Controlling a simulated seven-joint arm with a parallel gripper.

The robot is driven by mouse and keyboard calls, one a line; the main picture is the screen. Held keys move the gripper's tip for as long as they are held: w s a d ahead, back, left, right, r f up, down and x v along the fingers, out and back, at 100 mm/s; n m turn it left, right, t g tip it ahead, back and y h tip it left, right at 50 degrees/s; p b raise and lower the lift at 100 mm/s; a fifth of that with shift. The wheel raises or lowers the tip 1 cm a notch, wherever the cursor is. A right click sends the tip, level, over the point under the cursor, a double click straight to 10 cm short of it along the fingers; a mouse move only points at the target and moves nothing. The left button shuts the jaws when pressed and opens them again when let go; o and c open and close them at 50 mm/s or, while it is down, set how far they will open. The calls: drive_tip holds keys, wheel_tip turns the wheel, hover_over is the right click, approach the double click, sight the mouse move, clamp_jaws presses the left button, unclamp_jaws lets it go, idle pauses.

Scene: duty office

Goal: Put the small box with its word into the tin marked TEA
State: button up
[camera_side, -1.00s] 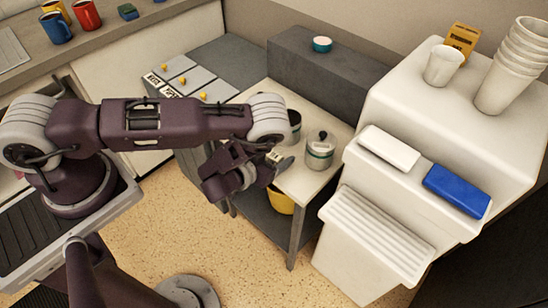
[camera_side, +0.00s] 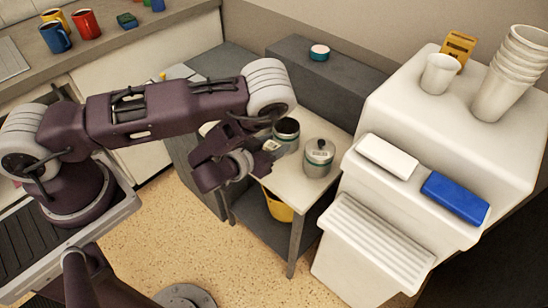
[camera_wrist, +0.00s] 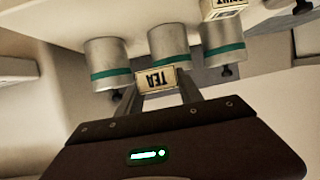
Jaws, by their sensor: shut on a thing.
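My gripper (camera_wrist: 160,98) is shut on a small cream box (camera_wrist: 157,80) with the word TEA, upside down in the wrist view. In the side view my gripper (camera_side: 268,146) is beside an open tin (camera_side: 287,136), on its left. A lidded tin (camera_side: 319,157) with a dark knob stands to the right. The wrist view shows three silver tins with green bands, upside down: a left one (camera_wrist: 107,60), a middle one (camera_wrist: 168,42) behind the box, and a right one (camera_wrist: 220,45). Knobs show on the outer two. I cannot read any tin's marking.
Another small lettered box (camera_wrist: 222,8) is at the top of the wrist view. The tins stand on a pale tabletop (camera_side: 293,188) with a yellow bucket (camera_side: 278,208) below. A white machine (camera_side: 350,240) rises close on the right. A dark grey ledge (camera_side: 340,75) is behind.

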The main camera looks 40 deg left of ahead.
wheel_tip(320, 180, up, 2)
drive_tip(key=shift+r, duration=0.15)
drive_tip(key=w+a+r, duration=0.2)
drive_tip(key=w+r, duration=0.6)
drive_tip(key=w, duration=0.2)
drive_tip(key=shift+d+f, duration=0.15)
drive_tip(key=shift+f, duration=2.65)
drive_tip(key=o, duration=1.4)
